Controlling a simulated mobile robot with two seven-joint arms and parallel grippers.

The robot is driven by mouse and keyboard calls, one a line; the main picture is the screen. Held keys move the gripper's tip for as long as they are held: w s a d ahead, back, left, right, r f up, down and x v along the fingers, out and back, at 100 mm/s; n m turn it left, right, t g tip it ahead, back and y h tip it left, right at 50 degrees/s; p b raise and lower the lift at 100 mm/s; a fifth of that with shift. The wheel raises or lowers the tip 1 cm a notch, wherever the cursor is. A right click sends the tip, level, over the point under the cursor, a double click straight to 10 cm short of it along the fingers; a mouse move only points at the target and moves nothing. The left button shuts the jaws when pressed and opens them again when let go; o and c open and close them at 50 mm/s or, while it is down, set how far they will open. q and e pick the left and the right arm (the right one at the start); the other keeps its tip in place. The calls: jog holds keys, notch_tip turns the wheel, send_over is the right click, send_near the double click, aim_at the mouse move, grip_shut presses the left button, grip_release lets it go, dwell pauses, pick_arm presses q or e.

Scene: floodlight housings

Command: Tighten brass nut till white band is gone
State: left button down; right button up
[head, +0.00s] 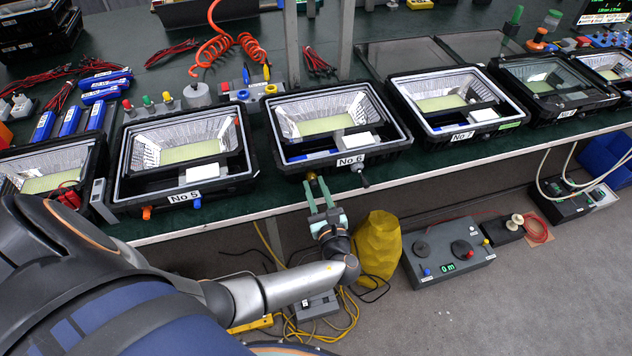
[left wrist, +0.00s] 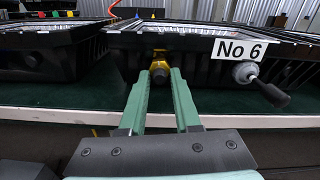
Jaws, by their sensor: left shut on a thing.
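The No 6 housing (head: 340,128) is a black floodlight box with a reflector inside, near the bench's front edge. A brass nut (head: 311,176) sits on its front face, left of the No 6 label; it also shows in the left wrist view (left wrist: 160,67). My left gripper (head: 317,184) reaches up to the front of this housing. Its two green fingers are shut on the brass nut, one on each side, as the left wrist view shows (left wrist: 160,78). I cannot make out a white band; the fingers partly hide the nut. My right gripper is not in view.
The No 5 housing (head: 150,190) and No 7 housing (head: 455,128) stand on either side. A yellow bag (head: 378,245) and grey control box (head: 448,258) are on the floor.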

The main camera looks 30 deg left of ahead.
pick_arm(q)
jog(key=shift+r+m+p, duration=0.1)
jog(key=shift+m+p, duration=0.2)
jog(key=shift+m, duration=0.2)
jog(key=shift+a, duration=0.1)
jog(key=c, duration=0.6)
grip_release()
